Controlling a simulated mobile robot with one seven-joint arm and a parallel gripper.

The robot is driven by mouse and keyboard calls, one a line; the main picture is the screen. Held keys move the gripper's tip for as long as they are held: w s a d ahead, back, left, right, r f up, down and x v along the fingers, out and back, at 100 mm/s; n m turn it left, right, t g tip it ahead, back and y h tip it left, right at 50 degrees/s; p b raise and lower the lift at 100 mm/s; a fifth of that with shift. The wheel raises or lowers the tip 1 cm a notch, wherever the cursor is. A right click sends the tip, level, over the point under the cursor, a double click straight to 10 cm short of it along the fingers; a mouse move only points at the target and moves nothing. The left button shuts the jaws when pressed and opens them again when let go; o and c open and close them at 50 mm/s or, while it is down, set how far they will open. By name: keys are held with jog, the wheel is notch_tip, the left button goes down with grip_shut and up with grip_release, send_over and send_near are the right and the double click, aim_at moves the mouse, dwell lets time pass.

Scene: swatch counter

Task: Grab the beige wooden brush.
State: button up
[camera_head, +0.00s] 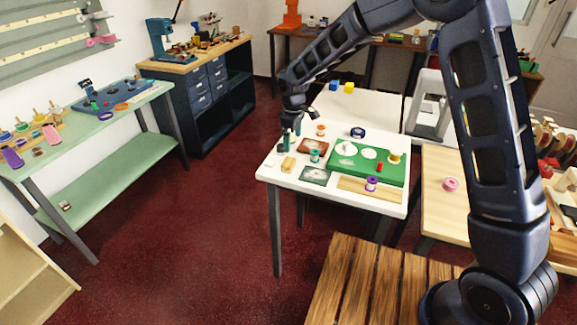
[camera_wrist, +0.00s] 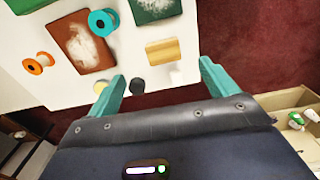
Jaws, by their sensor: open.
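A small beige wooden block (camera_wrist: 163,51), which looks like the brush, lies on the white table near its front left corner. White shows along its lower side in the wrist view. In the head view the same beige block (camera_head: 288,164) lies left of a dark green swatch. My gripper (camera_head: 292,133) is over the left edge of the white table, behind the block in the head view. In the wrist view its teal fingers (camera_wrist: 160,80) are spread apart with nothing held; the block is beyond the tips, toward the right finger.
Near the block are a brown swatch (camera_wrist: 82,43), a teal spool (camera_wrist: 103,22), an orange spool (camera_wrist: 38,63), a dark green swatch (camera_wrist: 155,8) and a dark round item (camera_wrist: 138,86). A green mat (camera_head: 395,175) covers the table's right part. Red floor (camera_head: 190,230) is open to the left.

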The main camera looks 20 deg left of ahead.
aim_at(288, 161)
jog(key=f, duration=0.4)
jog(key=a+f, duration=0.1)
jog(key=f, duration=0.1)
jog(key=shift+s+f, duration=0.3)
jog(key=shift+w+a+f, duration=0.1)
jog(key=shift+f, duration=1.2)
jog(key=shift+w+a+f, duration=0.1)
jog(key=shift+f, duration=1.15)
jog(key=c, duration=1.1)
jog(key=shift+o, duration=0.2)
jog(key=shift+r, duration=0.15)
